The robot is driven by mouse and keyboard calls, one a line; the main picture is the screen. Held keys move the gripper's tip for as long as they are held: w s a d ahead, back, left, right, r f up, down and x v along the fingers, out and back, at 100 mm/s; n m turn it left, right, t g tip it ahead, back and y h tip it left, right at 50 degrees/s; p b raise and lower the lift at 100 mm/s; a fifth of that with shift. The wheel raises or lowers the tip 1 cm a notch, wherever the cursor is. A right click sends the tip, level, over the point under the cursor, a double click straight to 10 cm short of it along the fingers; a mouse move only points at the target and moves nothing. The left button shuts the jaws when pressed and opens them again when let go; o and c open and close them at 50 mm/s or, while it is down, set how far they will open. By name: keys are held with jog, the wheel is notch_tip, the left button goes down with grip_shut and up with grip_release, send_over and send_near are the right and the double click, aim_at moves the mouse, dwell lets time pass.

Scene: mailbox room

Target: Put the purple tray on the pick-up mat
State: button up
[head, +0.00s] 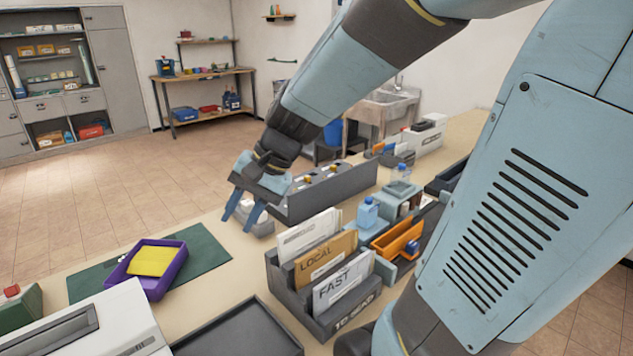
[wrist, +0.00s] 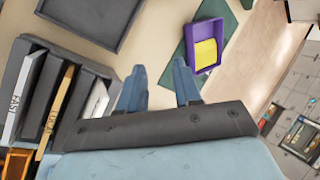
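The purple tray (head: 166,284) with a yellow item (head: 153,261) in it sits on the green mat (head: 206,255) at the left of the counter in the head view. Its near edge seems to reach past the mat's near edge. In the wrist view the purple tray (wrist: 191,39) and the green mat (wrist: 223,15) show beyond my fingers. My gripper (head: 243,217) is up and to the right of the tray, apart from it, above the counter. Its two blue fingers are spread with nothing between them (wrist: 160,85).
A grey letter sorter (head: 300,305) with LOCAL and FAST cards stands in the middle. A dark empty tray (head: 240,335) lies in front, and a white machine (head: 90,330) stands at the near left. A grey box (head: 325,195) is behind my gripper. Bare counter lies between mat and sorter.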

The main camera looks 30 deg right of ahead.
jog(key=s+d+r+n+t+h, duration=0.4)
jog(key=s+d+r+n+h, duration=0.1)
jog(key=d, duration=0.6)
notch_tip(320, 180, up, 2)
jog(key=shift+s+d+n+h, duration=0.15)
jog(key=shift+s+n+h, duration=0.25)
jog(key=shift+s, duration=0.8)
